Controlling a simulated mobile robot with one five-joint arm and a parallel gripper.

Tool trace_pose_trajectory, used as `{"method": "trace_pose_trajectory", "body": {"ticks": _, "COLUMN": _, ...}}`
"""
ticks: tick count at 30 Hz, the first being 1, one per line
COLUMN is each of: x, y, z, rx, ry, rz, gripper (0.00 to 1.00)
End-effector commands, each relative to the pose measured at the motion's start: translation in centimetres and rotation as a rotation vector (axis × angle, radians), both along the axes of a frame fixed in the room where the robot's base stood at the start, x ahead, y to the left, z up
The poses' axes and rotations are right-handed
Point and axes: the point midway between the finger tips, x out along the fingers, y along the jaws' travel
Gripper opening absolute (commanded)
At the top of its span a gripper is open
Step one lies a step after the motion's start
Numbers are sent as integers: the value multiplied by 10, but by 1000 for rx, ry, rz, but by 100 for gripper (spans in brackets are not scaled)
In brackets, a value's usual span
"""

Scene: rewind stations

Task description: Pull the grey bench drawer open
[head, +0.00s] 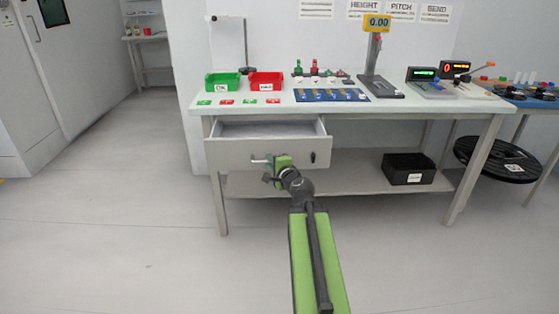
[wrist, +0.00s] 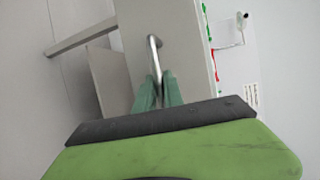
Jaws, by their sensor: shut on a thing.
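The grey bench drawer (head: 225,152) sits under the left end of the bench top in the head view. It is pulled partly out, and its open inside shows above the front panel. My gripper (head: 272,165) is at the middle of the drawer front, shut on the metal bar handle. In the wrist view the green fingers of my gripper (wrist: 159,88) close around the lower part of the handle (wrist: 153,48). The drawer front (wrist: 182,45) fills the middle of that view. The contents at the bottom of the drawer are not visible.
The bench (head: 440,104) carries a green bin (head: 222,83), a red bin (head: 265,82), a blue mat (head: 331,95) and a gauge stand (head: 376,55). A black bin (head: 408,168) stands on the lower shelf. The floor (head: 110,210) to the left is clear.

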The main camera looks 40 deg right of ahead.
Motion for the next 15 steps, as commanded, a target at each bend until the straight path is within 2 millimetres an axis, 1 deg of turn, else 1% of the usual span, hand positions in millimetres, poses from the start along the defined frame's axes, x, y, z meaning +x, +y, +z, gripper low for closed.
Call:
{"method": "trace_pose_trajectory", "body": {"ticks": 1, "x": 1, "y": 4, "z": 0, "rx": 0, "ry": 0, "rz": 3, "gripper": 0}}
{"method": "trace_pose_trajectory", "body": {"ticks": 4, "x": 2, "y": 7, "z": 0, "rx": 2, "ry": 0, "rz": 7, "gripper": 0}}
{"method": "trace_pose_trajectory", "body": {"ticks": 14, "x": 2, "y": 9, "z": 0, "rx": 6, "ry": 1, "rz": 13, "gripper": 0}}
{"method": "trace_pose_trajectory", "body": {"ticks": 15, "x": 2, "y": 8, "z": 0, "rx": 6, "ry": 1, "rz": 13, "gripper": 15}}
